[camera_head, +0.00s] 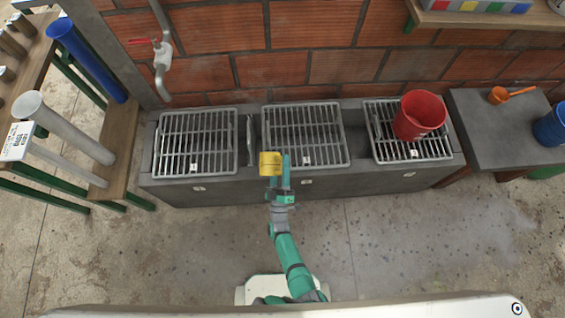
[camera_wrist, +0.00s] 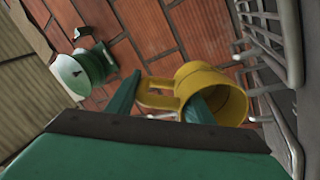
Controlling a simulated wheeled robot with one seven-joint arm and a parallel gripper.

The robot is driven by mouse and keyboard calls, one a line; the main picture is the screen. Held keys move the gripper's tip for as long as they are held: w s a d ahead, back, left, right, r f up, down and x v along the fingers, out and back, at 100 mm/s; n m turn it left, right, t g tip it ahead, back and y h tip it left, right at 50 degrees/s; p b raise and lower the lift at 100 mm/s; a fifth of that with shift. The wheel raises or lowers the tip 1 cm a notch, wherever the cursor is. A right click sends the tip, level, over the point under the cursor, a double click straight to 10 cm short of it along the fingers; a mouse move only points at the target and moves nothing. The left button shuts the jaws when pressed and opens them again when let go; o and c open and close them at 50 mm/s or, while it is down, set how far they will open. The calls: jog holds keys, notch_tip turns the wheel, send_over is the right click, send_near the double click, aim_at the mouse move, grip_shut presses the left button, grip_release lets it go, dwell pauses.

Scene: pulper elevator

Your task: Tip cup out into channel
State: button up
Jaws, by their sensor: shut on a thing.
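A yellow cup (camera_head: 270,163) is at the front edge of the grey trough (camera_head: 225,190), between the left and middle grates in the head view. I cannot tell whether anything is in the cup. The trough carries a left grate (camera_head: 196,140), a middle grate (camera_head: 304,135) and a right grate (camera_head: 380,135).
A red bucket (camera_head: 419,115) stands on the right grate. A small upright metal plate (camera_head: 250,135) sits between the left and middle grates. A pipe with a red-handled valve (camera_head: 162,56) hangs on the brick wall. A side table (camera_head: 490,140) holds an orange scoop (camera_head: 510,95).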

jog(key=shift+w+a+r+n+y, duration=0.2)
jog(key=shift+r+n+y, duration=0.1)
jog(key=shift+y, duration=0.1)
jog(key=shift+w+a+r, duration=0.1)
jog(key=shift+w+r, duration=0.1)
jog(key=shift+s+d+f, duration=0.25)
jog(key=shift+s+f, duration=0.05)
jog(key=shift+f, duration=0.05)
